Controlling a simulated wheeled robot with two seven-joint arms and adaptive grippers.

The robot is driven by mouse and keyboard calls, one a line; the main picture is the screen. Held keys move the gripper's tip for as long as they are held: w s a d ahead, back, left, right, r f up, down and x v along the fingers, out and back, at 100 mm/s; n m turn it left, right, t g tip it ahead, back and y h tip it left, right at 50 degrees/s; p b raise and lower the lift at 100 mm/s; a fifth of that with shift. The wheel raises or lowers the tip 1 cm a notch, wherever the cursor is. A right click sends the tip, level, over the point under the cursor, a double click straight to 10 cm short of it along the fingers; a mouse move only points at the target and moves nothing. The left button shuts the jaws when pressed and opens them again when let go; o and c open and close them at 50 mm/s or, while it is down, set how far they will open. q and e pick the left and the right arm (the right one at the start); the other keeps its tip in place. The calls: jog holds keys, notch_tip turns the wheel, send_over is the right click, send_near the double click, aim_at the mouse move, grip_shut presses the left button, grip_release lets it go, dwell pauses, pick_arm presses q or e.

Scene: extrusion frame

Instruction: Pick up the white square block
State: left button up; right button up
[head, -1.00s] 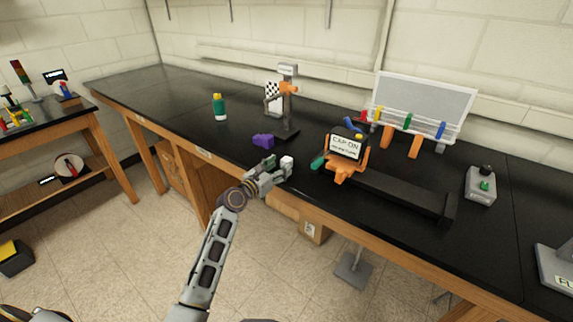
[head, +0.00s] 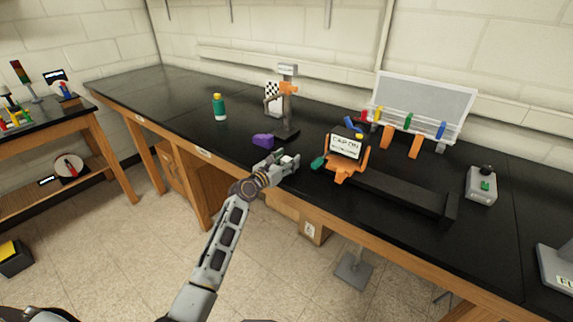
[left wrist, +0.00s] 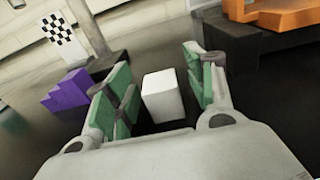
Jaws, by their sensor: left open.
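The white square block (left wrist: 161,97) stands on the black bench top. In the left wrist view it sits between the two green-padded fingers of my left gripper (left wrist: 160,92), with a gap on each side. My left gripper is open and also shows in the head view (head: 283,160), low at the front edge of the bench. There the block (head: 289,158) is small and partly hidden by the fingers. My right gripper is not in view.
A purple stepped block (head: 263,141) lies just behind and left of the gripper. A stand (head: 287,100) with a checkered card rises behind it.

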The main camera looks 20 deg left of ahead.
aim_at(287, 159)
pick_arm(q)
jog(key=c, duration=1.1)
jog(key=shift+c, duration=0.3)
jog(key=shift+r, duration=0.35)
notch_tip(287, 159, up, 8)
jog(key=shift+f+p, duration=0.25)
jog(key=shift+p, duration=0.8)
jog(key=shift+r, duration=0.9)
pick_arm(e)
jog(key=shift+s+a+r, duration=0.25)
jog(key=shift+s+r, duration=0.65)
